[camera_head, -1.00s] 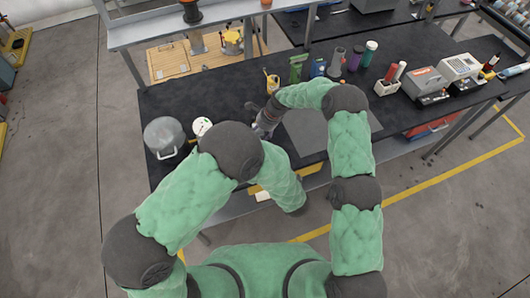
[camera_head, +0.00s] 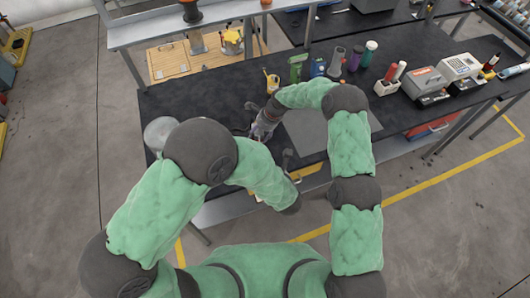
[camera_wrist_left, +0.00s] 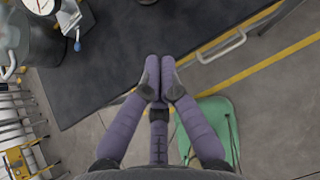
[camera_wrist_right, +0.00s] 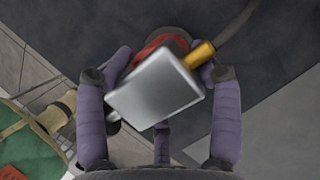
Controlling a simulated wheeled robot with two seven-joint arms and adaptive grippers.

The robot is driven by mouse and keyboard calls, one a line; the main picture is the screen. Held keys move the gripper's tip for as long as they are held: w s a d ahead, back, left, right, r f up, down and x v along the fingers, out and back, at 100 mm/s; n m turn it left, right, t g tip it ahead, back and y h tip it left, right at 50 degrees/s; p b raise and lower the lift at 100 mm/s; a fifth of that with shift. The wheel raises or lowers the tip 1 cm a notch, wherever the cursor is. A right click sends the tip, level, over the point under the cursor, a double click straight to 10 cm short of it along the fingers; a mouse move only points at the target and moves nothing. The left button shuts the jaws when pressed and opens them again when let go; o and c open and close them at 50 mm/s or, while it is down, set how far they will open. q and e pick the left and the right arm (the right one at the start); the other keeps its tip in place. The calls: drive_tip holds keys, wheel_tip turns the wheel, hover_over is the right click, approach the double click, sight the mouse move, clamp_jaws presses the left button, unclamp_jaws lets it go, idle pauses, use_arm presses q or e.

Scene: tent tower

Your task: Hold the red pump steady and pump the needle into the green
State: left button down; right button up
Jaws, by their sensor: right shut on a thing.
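The red pump (camera_wrist_right: 165,42) is partly visible in the right wrist view, between the purple fingers of my right gripper (camera_wrist_right: 165,80), which is shut on it. A silver block (camera_wrist_right: 155,88) with a brass fitting (camera_wrist_right: 199,53) covers much of it. In the head view my right gripper (camera_head: 262,124) is over the bench, and the pump is too small to make out there. A white dial gauge (camera_wrist_left: 40,4) shows at the top left of the left wrist view, cut off; its needle is unreadable. My left gripper (camera_wrist_left: 159,76) is empty, its fingertips together near the bench's front edge.
A grey pot (camera_head: 160,131) stands on the black bench (camera_head: 225,95), partly behind my left arm. A blue-handled fitting (camera_wrist_left: 77,42) is beside the gauge. Bottles (camera_head: 369,54) and boxed instruments (camera_head: 425,83) stand at the right. A dark hose (camera_wrist_right: 238,24) runs near the pump.

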use_arm(q)
drive_tip(key=shift+f, duration=0.1)
drive_tip(key=w+r+x, duration=0.2)
drive_tip(key=x, duration=1)
drive_tip(key=shift+w+a, duration=0.25)
drive_tip(key=shift+w, duration=0.05)
drive_tip(key=shift+f, duration=0.15)
